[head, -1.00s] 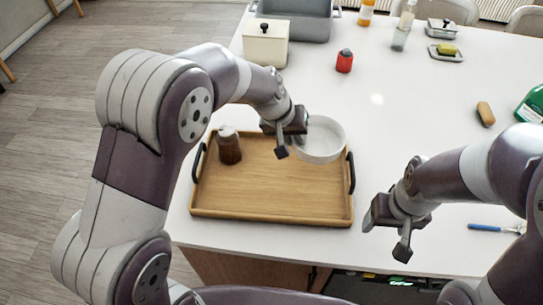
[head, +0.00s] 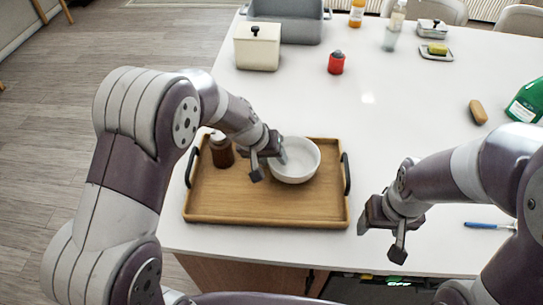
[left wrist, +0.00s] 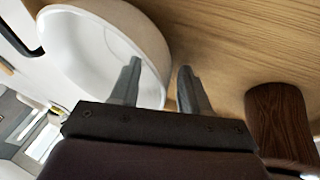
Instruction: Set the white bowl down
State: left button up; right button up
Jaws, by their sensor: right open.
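The white bowl (head: 303,168) stands upright, apparently resting on the wooden tray (head: 255,208), in its right back part. My left gripper (head: 268,165) is at the bowl's left rim. In the left wrist view its two fingers (left wrist: 158,85) are apart, one on the inner side of the bowl's wall (left wrist: 85,45) and one outside, with visible gaps to the wall. My right gripper (head: 380,236) is open and empty, right of the tray above the counter's front edge. The bowl's underside is hidden.
A brown bottle (head: 221,152) stands on the tray left of my left gripper; the tray has black handles. Behind are a cream canister (head: 257,48), a grey basin (head: 290,22) and a red container (head: 336,63). The counter's middle (head: 400,120) is clear.

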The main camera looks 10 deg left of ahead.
pick_arm(q)
jog(key=shift+r+p, duration=0.35)
jog(key=shift+r, duration=0.05)
jog(key=v, duration=1.2)
jog(key=s+a+f+y, duration=0.1)
jog(key=s+a+f, duration=0.1)
jog(key=s, duration=0.3)
jog(key=s+a+f+g+y, duration=0.1)
jog(key=s+a+f, duration=0.2)
jog(key=s+a, duration=0.1)
jog(key=s+a+f+g+y, duration=0.1)
jog(key=s+a+f, duration=0.1)
jog(key=s, duration=0.3)
jog(key=shift+s+a+f+y, duration=0.3)
jog(key=shift+s+a+f, duration=0.05)
jog(key=shift+a, duration=0.1)
jog(key=shift+w, duration=0.1)
jog(key=shift+d, duration=0.1)
